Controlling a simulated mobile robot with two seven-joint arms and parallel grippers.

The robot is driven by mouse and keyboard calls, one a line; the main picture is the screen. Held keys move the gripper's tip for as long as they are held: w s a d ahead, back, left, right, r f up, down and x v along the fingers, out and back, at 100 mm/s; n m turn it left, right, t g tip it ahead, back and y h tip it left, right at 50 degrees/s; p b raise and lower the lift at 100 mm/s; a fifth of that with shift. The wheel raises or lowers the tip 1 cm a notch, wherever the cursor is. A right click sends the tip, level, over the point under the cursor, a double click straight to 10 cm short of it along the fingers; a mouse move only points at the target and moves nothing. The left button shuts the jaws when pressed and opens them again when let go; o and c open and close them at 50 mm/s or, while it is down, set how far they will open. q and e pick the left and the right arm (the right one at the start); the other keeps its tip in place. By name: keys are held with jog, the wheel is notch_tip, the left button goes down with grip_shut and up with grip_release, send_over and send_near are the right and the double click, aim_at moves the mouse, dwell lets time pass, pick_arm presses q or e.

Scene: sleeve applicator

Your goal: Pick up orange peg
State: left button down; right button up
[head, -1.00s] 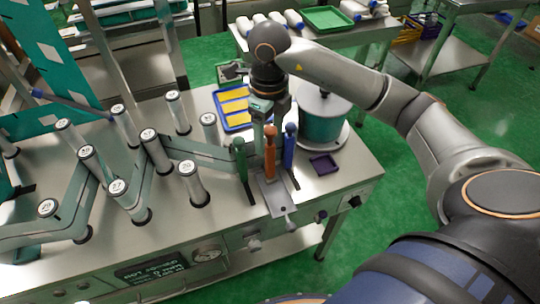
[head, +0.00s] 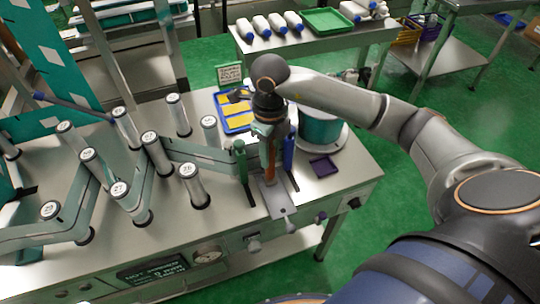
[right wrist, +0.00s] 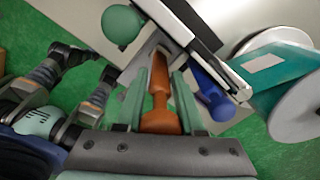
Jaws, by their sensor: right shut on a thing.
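The orange peg (head: 270,168) stands upright on the metal machine top, between a green peg (head: 241,160) and a blue peg (head: 288,150). My right gripper (head: 267,148) has come down over it from above and hides its upper part. In the right wrist view the orange peg (right wrist: 160,92) lies between the two green fingers of my right gripper (right wrist: 161,88), which are shut on it. The green knob (right wrist: 122,24) and the blue peg (right wrist: 212,92) show on either side, outside the fingers. My left gripper is not in view.
Several numbered rollers with a green web (head: 205,152) stand left of the pegs. A blue tray (head: 238,122) with yellow pieces lies behind them.

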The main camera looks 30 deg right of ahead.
grip_shut()
dwell(0.8)
